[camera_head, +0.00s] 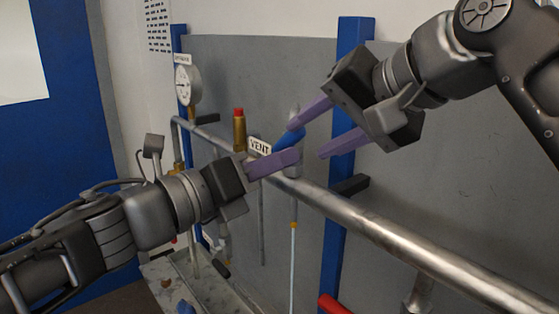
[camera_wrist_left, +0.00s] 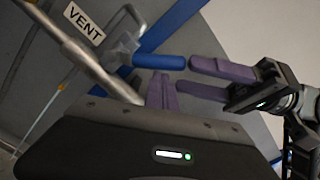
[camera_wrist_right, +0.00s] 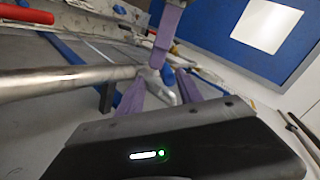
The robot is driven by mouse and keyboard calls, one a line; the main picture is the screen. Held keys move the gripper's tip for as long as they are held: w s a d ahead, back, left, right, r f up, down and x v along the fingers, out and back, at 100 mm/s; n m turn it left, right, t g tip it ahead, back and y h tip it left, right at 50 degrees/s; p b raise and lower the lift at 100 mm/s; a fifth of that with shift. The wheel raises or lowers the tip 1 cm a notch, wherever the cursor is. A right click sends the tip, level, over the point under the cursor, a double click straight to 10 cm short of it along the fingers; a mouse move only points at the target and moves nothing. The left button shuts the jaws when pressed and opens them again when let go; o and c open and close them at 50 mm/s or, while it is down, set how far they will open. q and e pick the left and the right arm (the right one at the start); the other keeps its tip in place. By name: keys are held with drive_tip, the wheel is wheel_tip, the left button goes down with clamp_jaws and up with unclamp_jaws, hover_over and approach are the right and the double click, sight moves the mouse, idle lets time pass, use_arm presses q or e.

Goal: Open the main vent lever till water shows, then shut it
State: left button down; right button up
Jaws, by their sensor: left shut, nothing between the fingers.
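The vent valve (camera_head: 293,168) sits on the steel pipe by the VENT sign (camera_head: 260,146). Its blue lever (camera_head: 287,138) sticks out from the pipe and also shows in the left wrist view (camera_wrist_left: 158,61). A thin light-blue stream (camera_head: 292,265), which looks like water, runs down from the brass-tipped tube below the valve. My left gripper (camera_head: 297,156) is shut and empty, its fingertips close beside the lever. My right gripper (camera_head: 306,141) is open, with its fingers near the lever's free end. Whether either touches the lever is unclear.
A pressure gauge (camera_head: 183,85) and a brass fitting with a red cap (camera_head: 239,125) stand on the far pipe. The steel pipe (camera_head: 400,240) crosses towards the right front. A red handle (camera_head: 333,304) is at the bottom. Blue posts (camera_head: 345,120) flank the grey panel.

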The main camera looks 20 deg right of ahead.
drive_tip(key=shift+s+d+r, duration=0.2)
drive_tip(key=shift+s+r, duration=0.25)
drive_tip(key=shift+s, duration=0.1)
use_arm(q)
drive_tip(key=b+v, duration=0.1)
drive_tip(key=v, duration=0.6)
drive_tip(key=shift+s+a, duration=0.2)
drive_tip(key=shift+a, duration=0.2)
use_arm(e)
drive_tip(key=shift+f, duration=0.75)
